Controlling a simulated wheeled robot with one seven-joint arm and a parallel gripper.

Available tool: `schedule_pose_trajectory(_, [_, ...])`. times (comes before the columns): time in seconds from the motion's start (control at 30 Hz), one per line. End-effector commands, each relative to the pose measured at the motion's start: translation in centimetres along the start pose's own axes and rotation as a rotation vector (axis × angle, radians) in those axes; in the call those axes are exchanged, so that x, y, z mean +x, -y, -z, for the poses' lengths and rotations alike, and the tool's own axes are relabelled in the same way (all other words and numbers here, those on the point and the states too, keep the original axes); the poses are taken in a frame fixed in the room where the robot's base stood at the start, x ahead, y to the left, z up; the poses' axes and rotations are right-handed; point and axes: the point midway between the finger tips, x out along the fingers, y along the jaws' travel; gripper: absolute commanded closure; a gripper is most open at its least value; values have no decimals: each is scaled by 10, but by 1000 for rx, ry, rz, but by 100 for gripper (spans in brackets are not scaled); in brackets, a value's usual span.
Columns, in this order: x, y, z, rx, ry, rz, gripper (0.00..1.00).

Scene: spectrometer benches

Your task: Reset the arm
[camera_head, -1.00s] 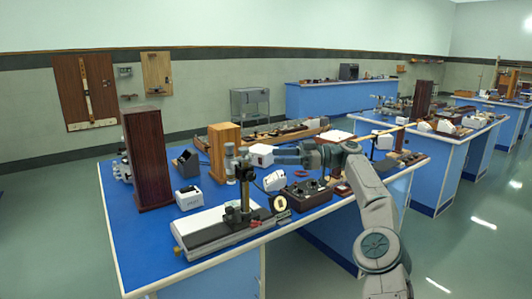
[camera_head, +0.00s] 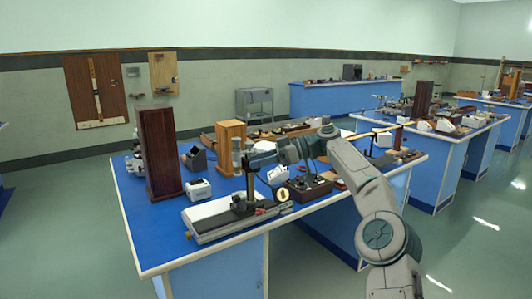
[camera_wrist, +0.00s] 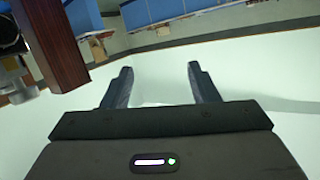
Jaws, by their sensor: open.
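My arm (camera_head: 362,185) reaches up from the lower right and bends left over the near blue bench (camera_head: 160,245). My gripper (camera_head: 246,163) is above the bench, in front of the light wooden box and near the black upright of the instrument with the white base. The wrist view shows my gripper (camera_wrist: 160,78) with its two dark fingers wide apart and nothing between them.
On the near bench stand a tall dark wooden box (camera_head: 160,155), a light wooden box (camera_head: 229,147), a white-based instrument (camera_head: 225,222) and a dark control box (camera_head: 308,190). The dark box also shows in the wrist view (camera_wrist: 50,40). Open floor (camera_head: 470,250) lies at right.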

Motion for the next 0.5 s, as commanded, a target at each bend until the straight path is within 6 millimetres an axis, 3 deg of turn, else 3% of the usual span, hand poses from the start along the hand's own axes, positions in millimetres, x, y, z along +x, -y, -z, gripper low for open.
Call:
schedule_pose_trajectory(0.17, [43,29,8,86,172,-4,46])
schedule_pose_trajectory(0.3, [73,60,1,191,357,-57,46])
schedule_pose_trajectory(0.5, [87,104,-24,347,589,-202,46])
